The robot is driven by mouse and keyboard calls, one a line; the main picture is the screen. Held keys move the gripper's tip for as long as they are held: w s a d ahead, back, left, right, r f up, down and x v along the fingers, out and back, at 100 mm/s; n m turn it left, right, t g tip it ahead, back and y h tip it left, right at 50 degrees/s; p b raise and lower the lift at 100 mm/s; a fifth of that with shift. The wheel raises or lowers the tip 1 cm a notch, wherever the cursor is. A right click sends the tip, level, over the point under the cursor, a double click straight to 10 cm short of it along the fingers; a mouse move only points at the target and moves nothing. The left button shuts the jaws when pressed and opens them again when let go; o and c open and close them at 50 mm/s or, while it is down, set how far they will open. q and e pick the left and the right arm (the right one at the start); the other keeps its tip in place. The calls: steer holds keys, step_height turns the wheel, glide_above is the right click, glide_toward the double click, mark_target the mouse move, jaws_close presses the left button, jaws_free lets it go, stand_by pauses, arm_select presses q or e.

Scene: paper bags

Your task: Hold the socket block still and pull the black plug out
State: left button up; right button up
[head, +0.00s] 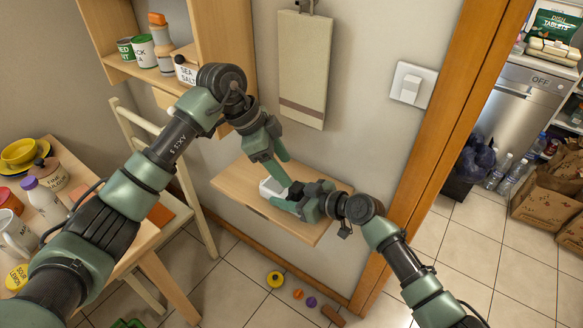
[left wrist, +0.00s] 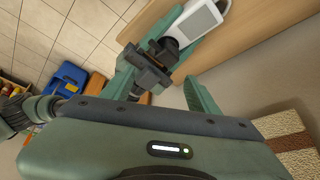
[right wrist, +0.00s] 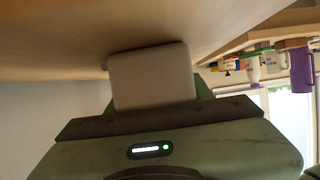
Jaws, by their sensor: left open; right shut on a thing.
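The white socket block (head: 270,188) lies over the small wooden wall shelf (head: 240,182). My right gripper (head: 284,194) is shut on the block, which fills the space between its fingers in the right wrist view (right wrist: 152,75). My left gripper (head: 279,168) is open just above the block, its fingers pointing down. In the left wrist view the block (left wrist: 200,20) shows a grey face beyond the fingers. In the head view the plug is hidden by my grippers.
A wooden door frame (head: 395,200) stands right of the shelf. A board (head: 304,65) hangs on the wall above, beside a light switch (head: 409,86). A table (head: 135,245) with bowls and jars stands at the left, and a chair (head: 185,175) stands behind it.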

mark_target(297, 186)
arm_select(q)
steer(key=w+d+r+m+y, duration=0.1)
steer(key=d+r+m+y, duration=0.35)
steer(key=m, duration=0.25)
steer(key=shift+y, duration=0.35)
steer(key=f, duration=0.8)
steer(key=a+f, duration=0.1)
steer(key=f, duration=0.3)
steer(key=shift+w, duration=0.15)
jaws_close()
steer(key=shift+r, duration=0.7)
steer(key=shift+r, duration=1.8)
